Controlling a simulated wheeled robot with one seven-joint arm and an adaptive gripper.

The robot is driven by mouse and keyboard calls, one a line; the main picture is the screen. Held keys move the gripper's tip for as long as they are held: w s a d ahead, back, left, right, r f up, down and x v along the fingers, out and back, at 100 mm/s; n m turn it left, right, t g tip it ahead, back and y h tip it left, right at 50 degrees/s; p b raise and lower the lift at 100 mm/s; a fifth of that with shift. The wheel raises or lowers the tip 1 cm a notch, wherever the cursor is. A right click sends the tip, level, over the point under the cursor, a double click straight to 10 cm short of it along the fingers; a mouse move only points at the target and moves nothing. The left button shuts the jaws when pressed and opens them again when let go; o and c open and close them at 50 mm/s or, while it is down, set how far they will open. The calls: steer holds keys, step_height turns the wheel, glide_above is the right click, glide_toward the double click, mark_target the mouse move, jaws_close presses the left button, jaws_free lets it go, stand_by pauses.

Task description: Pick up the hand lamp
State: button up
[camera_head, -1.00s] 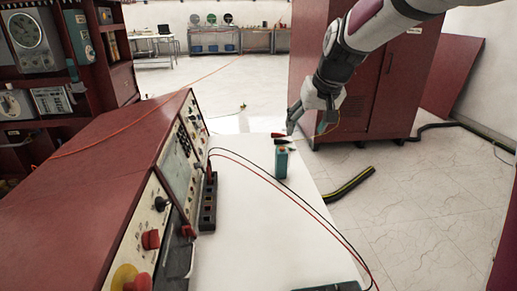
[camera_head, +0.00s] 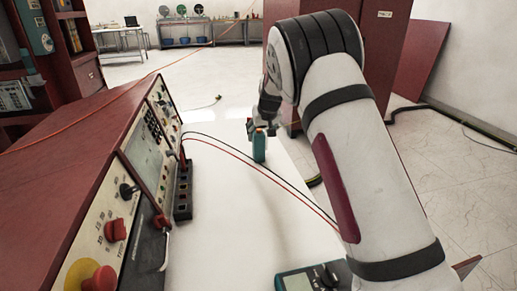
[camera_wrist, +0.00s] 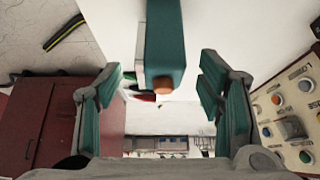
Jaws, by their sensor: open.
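The hand lamp is a teal block with an orange tip, standing upright on the white tabletop. In the head view the hand lamp (camera_head: 259,147) is right beneath my gripper (camera_head: 262,122), which is partly hidden behind the arm. In the wrist view the lamp (camera_wrist: 166,45) comes down from the top edge, its orange tip toward the gripper. My gripper (camera_wrist: 160,70) is open, one teal-padded finger to each side of the lamp. There is a gap on both sides and nothing is held.
A red console (camera_head: 90,150) with knobs and buttons stands on the left. A black socket strip (camera_head: 183,190) lies beside it, and red and black leads cross the table. A teal meter (camera_head: 310,278) lies at the front. A red cabinet (camera_head: 385,60) stands behind the arm.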

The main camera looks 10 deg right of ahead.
mark_target(259, 142)
steer(key=shift+b+x, duration=0.55)
steer(key=shift+x, duration=2.9)
steer(key=shift+s+a+f, duration=0.1)
steer(key=shift+s+a, duration=0.1)
steer(key=shift+s, duration=0.05)
steer(key=shift+c, duration=0.2)
steer(key=c, duration=1.4)
